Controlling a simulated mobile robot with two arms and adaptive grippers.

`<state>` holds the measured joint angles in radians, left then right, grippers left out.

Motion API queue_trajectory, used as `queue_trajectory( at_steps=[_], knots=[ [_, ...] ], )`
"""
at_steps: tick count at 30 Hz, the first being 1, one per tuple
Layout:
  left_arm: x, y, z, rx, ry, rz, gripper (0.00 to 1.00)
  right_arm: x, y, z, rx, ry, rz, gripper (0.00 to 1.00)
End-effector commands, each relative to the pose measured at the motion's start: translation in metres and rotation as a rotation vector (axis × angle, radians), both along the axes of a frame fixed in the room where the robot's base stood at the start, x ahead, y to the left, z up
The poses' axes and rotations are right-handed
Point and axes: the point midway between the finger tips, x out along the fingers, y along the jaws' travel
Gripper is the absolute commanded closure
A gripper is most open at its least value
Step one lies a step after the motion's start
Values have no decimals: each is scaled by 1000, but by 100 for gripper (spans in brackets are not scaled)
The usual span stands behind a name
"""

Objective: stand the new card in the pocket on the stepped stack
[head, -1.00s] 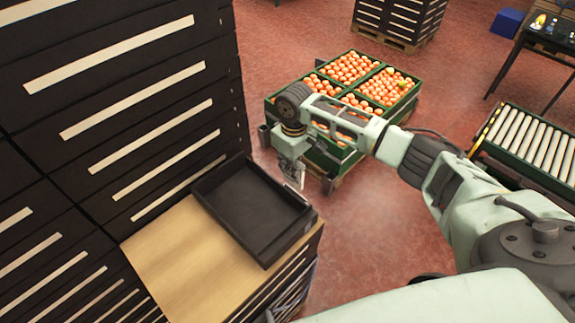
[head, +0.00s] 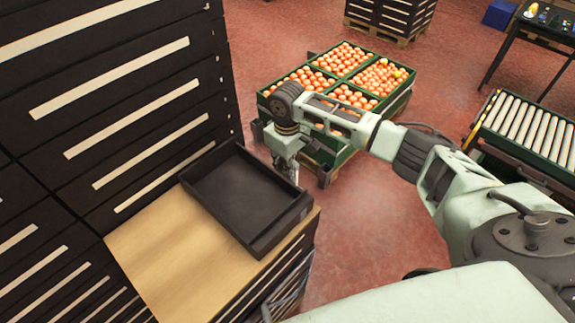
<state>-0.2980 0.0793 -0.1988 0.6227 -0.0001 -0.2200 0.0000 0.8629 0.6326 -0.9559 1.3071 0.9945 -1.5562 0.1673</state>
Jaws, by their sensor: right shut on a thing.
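My right gripper (head: 292,168) hangs downward at the end of the pale green arm, beyond the far right edge of the black tray. It is shut on a small pale thing, seemingly the card, mostly hidden by the gripper and too small to read. The stepped stack (head: 165,250) has a light wooden top on its low step and tall dark drawer-like tiers at the left. The black tray (head: 228,190) lies empty on that step. I cannot make out the pocket clearly. My left gripper is not in view.
Green crates of oranges (head: 318,135) stand on a pallet behind my right arm. A roller conveyor (head: 525,130) is at the right, with a dark table (head: 545,35) behind it. Red floor (head: 350,235) is clear between the stack and my arm.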

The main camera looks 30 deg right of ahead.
Motion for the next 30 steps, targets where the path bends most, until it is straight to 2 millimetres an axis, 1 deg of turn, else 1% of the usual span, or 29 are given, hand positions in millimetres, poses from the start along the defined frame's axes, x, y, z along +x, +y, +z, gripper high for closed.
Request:
queue_trajectory(
  at_steps=[1, 5, 15, 21, 28, 29, 30],
  knots=[
    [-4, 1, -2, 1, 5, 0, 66, 0, 0, -5, 1, 0, -1, 100],
    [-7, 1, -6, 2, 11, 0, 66, 0, 0, -14, 0, 1, -1, 100],
    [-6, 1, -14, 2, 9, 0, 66, 0, 0, -36, 1, 0, 0, 100],
    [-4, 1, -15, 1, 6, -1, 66, 0, 0, -41, 1, -1, 0, 100],
    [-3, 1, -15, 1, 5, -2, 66, 0, 0, -41, 1, -1, 0, 100],
    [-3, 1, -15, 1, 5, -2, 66, 0, 0, -41, 1, -1, 0, 87],
    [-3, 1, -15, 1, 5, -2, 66, 0, 0, -41, 1, -1, 0, 84]
  ],
)
